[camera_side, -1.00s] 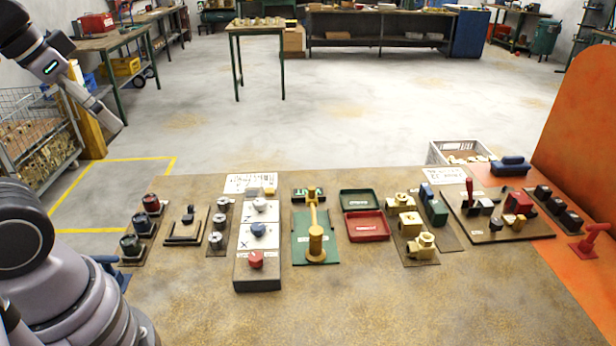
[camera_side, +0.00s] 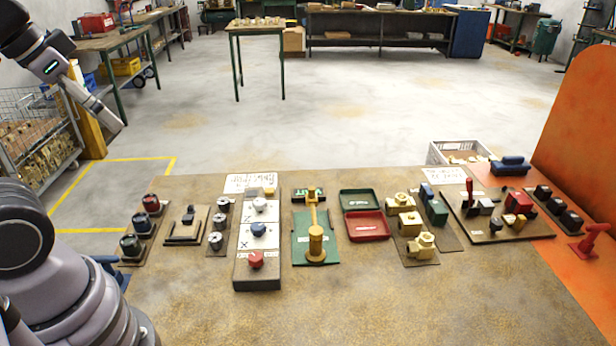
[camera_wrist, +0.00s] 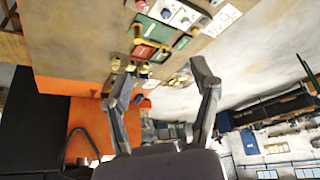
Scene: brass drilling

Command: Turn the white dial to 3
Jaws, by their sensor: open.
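The white dial (camera_side: 260,204) sits at the far end of a grey and white panel (camera_side: 243,268), beyond a blue dial (camera_side: 258,229) and a red dial (camera_side: 256,260). Its pointer setting is too small to read. In the wrist view the panel appears small near the top, with the white dial (camera_wrist: 186,21) beside the blue one. My gripper (camera_wrist: 165,76) is open and empty, its two fingers wide apart, well away from the panel. In the side view my arm is at the left and the fingers cannot be made out.
A green plate with a yellow handle (camera_side: 315,240) stands just right of the panel. Small round knobs (camera_side: 219,222) on a dark strip stand just left. Green and red trays (camera_side: 366,226) and brass fittings (camera_side: 422,243) are farther right. The table's front part (camera_side: 400,310) is clear.

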